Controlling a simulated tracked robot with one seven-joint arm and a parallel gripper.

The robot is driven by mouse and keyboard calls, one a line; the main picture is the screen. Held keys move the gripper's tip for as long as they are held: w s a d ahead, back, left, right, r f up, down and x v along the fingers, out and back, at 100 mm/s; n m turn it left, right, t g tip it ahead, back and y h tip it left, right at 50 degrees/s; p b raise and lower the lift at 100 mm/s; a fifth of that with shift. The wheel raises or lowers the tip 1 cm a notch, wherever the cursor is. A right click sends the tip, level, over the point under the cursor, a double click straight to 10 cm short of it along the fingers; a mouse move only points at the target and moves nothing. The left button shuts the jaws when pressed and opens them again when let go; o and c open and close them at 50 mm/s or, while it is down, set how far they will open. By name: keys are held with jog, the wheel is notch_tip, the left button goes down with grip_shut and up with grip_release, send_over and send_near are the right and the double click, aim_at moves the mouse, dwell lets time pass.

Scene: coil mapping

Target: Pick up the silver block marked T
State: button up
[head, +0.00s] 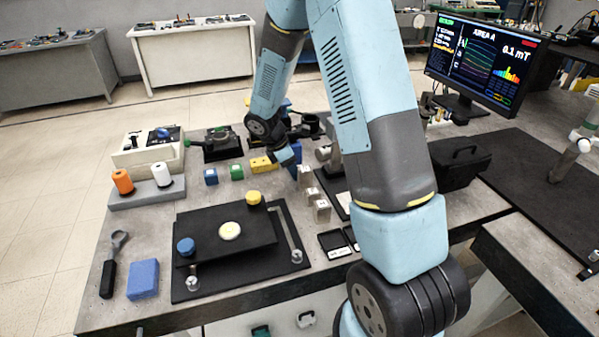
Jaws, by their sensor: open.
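Three small silver blocks stand in a row on the grey bench, right of the black plate: a far one (305,174), a middle one (313,195) and a near one (322,211). Their top marks are too small to read, so I cannot tell which is T. My gripper (287,158) points down just beyond and left of the far block, near a yellow block (262,164). It looks empty and open, though its fingers are small and partly hidden. It appears apart from the silver blocks.
Blue (211,177) and green (237,172) blocks stand left of the yellow one. A raised black plate (225,240) with discs fills the bench's front middle. A black case (460,164) and a monitor (485,62) stand right. My arm hides part of the bench.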

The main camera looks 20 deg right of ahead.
jog(key=shift+c, duration=0.4)
jog(key=c, duration=0.8)
